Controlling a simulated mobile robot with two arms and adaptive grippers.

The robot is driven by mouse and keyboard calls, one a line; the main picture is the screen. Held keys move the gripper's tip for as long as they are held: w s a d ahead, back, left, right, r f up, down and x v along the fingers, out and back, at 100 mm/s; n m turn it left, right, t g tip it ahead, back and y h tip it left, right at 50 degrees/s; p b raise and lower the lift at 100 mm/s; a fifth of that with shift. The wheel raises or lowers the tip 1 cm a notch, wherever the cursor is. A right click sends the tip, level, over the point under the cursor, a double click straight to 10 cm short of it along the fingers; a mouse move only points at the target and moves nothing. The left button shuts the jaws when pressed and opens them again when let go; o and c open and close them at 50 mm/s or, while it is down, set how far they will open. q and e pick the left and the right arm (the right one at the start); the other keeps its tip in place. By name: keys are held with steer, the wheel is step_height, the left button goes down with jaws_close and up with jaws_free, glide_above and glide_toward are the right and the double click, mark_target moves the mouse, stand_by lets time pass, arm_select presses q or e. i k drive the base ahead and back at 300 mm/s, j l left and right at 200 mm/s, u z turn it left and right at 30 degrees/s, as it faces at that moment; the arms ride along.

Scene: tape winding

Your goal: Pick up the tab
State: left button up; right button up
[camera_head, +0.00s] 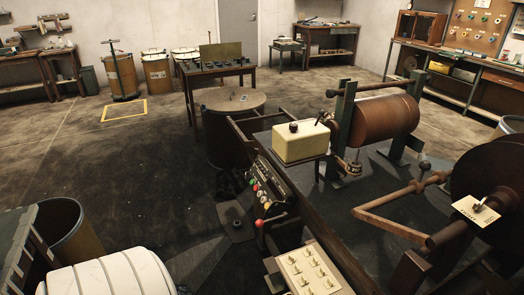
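Neither of my grippers shows in the head view. I cannot tell for sure which thing is the tab. A cream plate with a small metal piece on it (470,213) sits in front of the large dark reel (495,170) at the right edge. A pale board with several small upright pieces (301,277) lies at the bottom centre. A drum with a round top (218,110) carries a few small items too small to make out.
A brown roller (388,118) sits in a green frame beside a cream box (300,143). A control panel with coloured buttons (264,196) stands at the centre. An open bin (72,238) and a white ribbed object (115,275) stand at the lower left.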

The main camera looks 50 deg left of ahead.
mark_target(290, 260)
steer(key=u, duration=1.25)
